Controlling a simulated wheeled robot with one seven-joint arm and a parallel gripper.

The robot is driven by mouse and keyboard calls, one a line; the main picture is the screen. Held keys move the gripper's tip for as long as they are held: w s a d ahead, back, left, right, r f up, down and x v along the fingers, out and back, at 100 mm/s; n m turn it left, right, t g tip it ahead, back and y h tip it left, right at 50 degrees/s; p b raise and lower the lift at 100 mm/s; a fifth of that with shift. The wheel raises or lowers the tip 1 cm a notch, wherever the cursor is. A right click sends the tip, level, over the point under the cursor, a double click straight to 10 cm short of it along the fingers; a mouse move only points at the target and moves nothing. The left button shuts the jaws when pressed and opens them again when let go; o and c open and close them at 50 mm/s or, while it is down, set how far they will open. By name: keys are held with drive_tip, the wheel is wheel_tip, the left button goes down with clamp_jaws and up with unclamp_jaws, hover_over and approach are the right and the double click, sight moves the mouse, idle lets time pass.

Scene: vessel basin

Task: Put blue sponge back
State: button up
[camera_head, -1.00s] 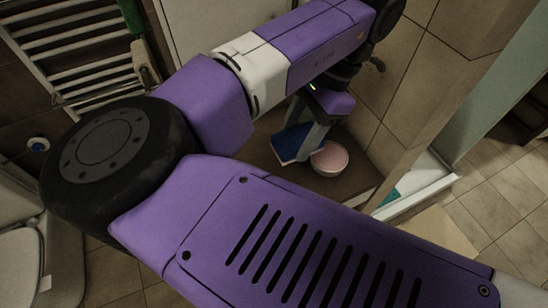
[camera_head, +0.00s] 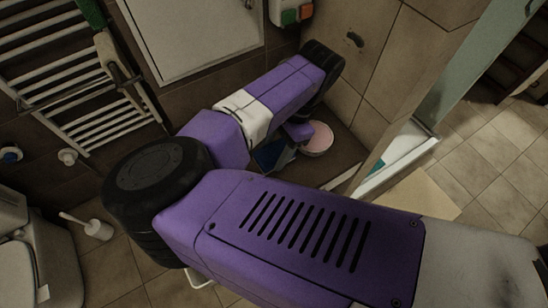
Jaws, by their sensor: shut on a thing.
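The blue sponge (camera_head: 269,157) shows as a dark blue slab at the middle of the head view, partly hidden by my arm. My gripper (camera_head: 285,148) is shut on it; the fingertips are small and partly hidden behind my arm. A round pink-topped bowl or basin (camera_head: 319,136) is just right of the gripper. I cannot tell whether the sponge touches it.
A brown ledge or floor area (camera_head: 345,152) lies under the bowl, beside a tiled wall (camera_head: 395,50). A white towel radiator (camera_head: 75,85) and a white cabinet door (camera_head: 195,35) are at the left and back. A toilet (camera_head: 30,255) is at lower left.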

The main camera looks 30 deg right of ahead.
sight(274, 161)
drive_tip(key=shift+f, duration=2.35)
drive_tip(key=o, duration=1.2)
drive_tip(key=shift+r, duration=0.1)
drive_tip(key=b+v, duration=0.1)
drive_tip(key=v, duration=1.1)
